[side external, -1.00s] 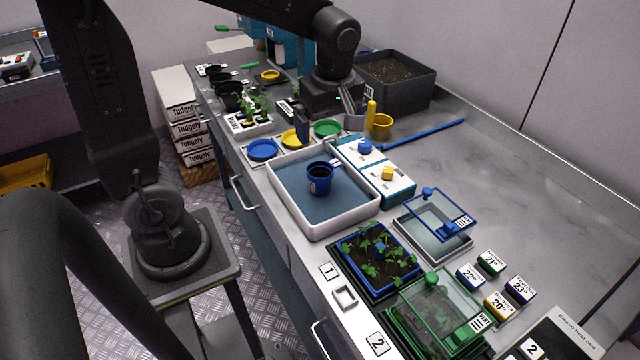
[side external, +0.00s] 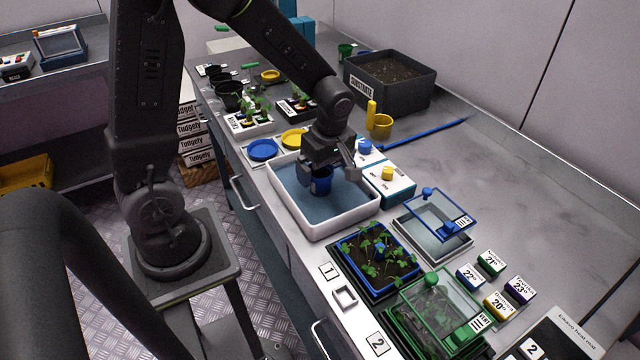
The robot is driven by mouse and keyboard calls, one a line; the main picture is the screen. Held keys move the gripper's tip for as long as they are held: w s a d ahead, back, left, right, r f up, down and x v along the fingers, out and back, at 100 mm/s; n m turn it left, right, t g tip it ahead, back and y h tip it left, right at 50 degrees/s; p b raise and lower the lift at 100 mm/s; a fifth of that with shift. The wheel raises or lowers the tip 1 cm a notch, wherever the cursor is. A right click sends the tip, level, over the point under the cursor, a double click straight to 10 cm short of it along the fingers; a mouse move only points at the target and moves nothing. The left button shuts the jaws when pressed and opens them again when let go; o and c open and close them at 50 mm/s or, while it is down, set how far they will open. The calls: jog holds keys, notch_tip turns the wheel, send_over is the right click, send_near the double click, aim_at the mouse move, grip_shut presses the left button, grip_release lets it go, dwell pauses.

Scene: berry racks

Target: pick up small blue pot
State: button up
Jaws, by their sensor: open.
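The small blue pot (side external: 321,186) stands in the white-rimmed tray with a blue-grey bottom (side external: 348,219). My gripper (side external: 328,176) is open, pointing down over the tray. One finger shows at the pot's left and the other to its right, at the level of its upper part. The gripper body hides the pot's rim and mouth. Whether the fingers touch the pot cannot be told.
A blue seedling tray (side external: 378,256) is in front.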

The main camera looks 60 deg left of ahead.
jog(key=shift+a+f, duration=0.2)
jog(key=shift+f, duration=1.15)
jog(key=shift+c, duration=0.4)
jog(key=c, duration=0.7)
